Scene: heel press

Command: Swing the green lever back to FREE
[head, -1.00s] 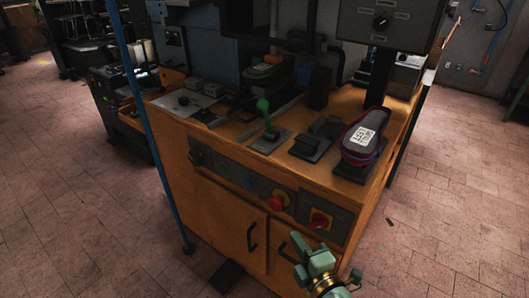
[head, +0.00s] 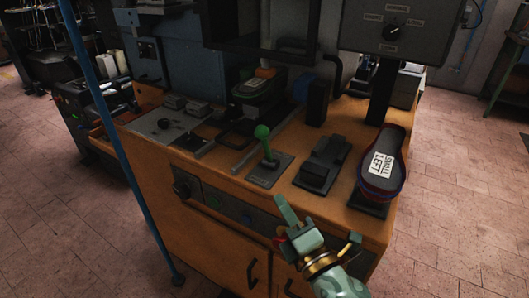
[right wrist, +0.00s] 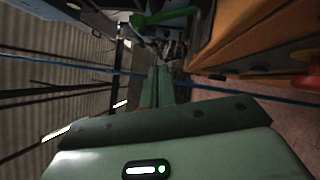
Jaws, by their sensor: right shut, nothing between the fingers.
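The green lever (head: 265,145) has a round green knob on a short stalk. It stands nearly upright, leaning slightly left, on a small grey plate (head: 268,171) on the orange cabinet top. No FREE marking is readable at its plate. My right gripper (head: 284,205) is shut and empty, in front of the cabinet's front edge, below and slightly right of the lever, apart from it. My left gripper is out of view.
Right of the lever are a black pedal-like block (head: 322,163) and a shoe sole labelled SMALL LEFT (head: 382,170). A dial panel (head: 394,30) hangs above. A blue pole (head: 118,145) stands at the left. Buttons and a black knob (head: 181,188) line the cabinet front.

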